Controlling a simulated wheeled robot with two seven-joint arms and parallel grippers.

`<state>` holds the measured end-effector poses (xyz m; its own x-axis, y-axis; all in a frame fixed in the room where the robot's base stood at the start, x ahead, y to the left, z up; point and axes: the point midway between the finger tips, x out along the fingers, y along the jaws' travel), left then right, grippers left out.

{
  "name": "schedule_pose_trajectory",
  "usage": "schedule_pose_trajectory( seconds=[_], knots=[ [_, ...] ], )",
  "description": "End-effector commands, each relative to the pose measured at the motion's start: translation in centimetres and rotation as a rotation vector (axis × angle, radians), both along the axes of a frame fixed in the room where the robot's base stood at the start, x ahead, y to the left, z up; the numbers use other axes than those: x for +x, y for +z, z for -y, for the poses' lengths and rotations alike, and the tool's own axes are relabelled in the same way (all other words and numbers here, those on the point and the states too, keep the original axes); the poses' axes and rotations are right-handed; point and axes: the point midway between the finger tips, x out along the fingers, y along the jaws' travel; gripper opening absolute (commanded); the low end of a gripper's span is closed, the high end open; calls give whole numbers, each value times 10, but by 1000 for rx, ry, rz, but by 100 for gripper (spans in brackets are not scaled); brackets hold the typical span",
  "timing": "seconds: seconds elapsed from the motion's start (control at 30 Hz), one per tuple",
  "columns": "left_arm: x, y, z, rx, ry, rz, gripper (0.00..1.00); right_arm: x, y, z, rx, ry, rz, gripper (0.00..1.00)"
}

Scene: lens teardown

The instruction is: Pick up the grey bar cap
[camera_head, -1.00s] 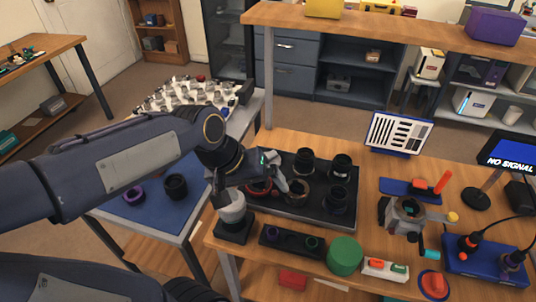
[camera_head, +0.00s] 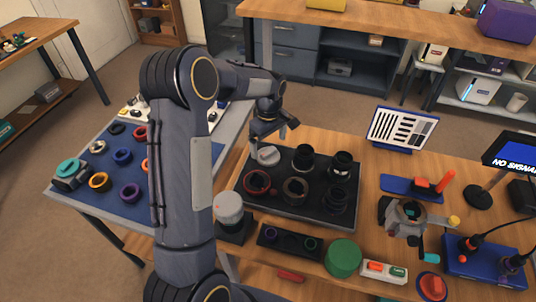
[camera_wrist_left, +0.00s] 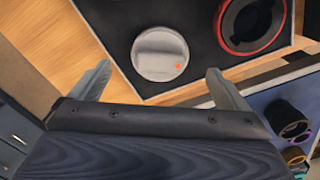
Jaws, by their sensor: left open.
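The grey bar cap (camera_head: 268,155) is a pale round disc on the back left corner of the black tray (camera_head: 313,213). In the left wrist view, the cap (camera_wrist_left: 160,53) shows a raised bar across its face and a small orange dot. My left gripper (camera_head: 277,132) is open and empty, above and just behind the cap. In the left wrist view, its fingers (camera_wrist_left: 158,72) are spread wide, one to each side below the cap in the picture, apart from it. My right gripper is not in view.
On the tray, a red-ringed part (camera_head: 257,182), a brownish ring (camera_head: 295,190) and several black lens barrels stand near the cap. A grey-white cylinder (camera_head: 229,207) stands on a black base in front. A blue-matted side table (camera_head: 110,170) with coloured rings lies left.

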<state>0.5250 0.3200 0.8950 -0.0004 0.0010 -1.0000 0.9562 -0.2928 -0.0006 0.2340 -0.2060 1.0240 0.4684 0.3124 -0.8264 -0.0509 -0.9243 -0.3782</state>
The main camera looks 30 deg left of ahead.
Motion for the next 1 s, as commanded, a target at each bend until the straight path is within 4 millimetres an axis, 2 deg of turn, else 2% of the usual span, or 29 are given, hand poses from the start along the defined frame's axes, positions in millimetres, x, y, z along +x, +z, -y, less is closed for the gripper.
schedule_pose_trajectory(
  seconds=[0.2, 0.3, 0.57, 0.93, 1.0],
  knots=[
    [0, -32, -2, -1, -1, -3, 97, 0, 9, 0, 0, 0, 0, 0],
    [0, -42, -2, -2, -1, -2, 97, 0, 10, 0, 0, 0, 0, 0],
    [0, -45, -2, -1, -2, 1, 97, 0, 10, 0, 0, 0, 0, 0],
    [0, -45, -2, -1, -2, 1, 49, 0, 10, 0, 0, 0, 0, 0],
    [0, -45, -2, -1, -2, 1, 48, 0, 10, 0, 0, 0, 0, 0]
  ],
)
